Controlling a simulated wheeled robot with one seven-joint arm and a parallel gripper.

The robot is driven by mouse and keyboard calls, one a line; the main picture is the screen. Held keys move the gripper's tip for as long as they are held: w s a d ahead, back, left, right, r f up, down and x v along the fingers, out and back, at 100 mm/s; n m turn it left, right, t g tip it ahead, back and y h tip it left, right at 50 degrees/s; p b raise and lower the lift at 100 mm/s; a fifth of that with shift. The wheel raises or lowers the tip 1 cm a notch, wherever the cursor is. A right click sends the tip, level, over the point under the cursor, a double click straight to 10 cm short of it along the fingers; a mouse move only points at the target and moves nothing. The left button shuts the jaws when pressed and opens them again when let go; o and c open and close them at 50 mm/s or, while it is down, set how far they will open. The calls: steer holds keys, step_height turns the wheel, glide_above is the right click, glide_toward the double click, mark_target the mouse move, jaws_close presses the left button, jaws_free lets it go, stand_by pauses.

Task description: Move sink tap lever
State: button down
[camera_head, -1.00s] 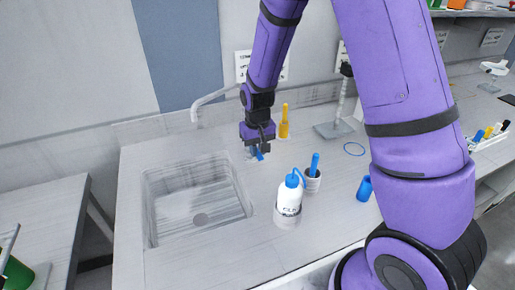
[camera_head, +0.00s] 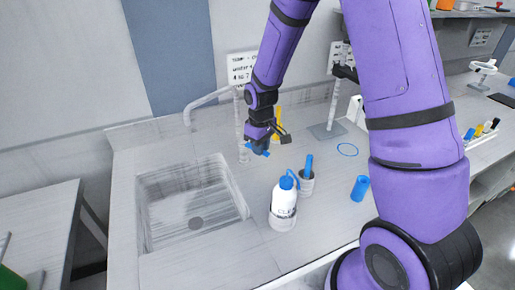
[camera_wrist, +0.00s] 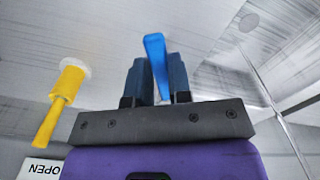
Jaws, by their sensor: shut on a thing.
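The sink tap (camera_head: 207,102) stands behind the sink, with its pale spout arching left over the basin. Its blue lever (camera_head: 248,149) shows low at my gripper (camera_head: 261,147) in the head view. In the wrist view the blue lever (camera_wrist: 154,50) sits between the two dark fingers of my gripper (camera_wrist: 161,80), which are shut on it. The lever's tip sticks out past the fingertips. Its joint with the tap is hidden.
The sink (camera_head: 195,205) lies left of my gripper. A white wash bottle (camera_head: 283,203), a cup with a blue-handled tool (camera_head: 307,178) and a blue cup (camera_head: 361,188) stand in front and right. A yellow fixture (camera_wrist: 62,100) is close beside my gripper.

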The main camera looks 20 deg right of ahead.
steer(key=shift+w+d+n, duration=0.2)
steer(key=shift+d+n, duration=0.05)
steer(key=shift+n, duration=0.25)
steer(key=c, duration=1)
jaws_free()
steer(key=shift+c, duration=0.2)
steer(key=shift+r, duration=0.1)
step_height(320, 180, up, 11)
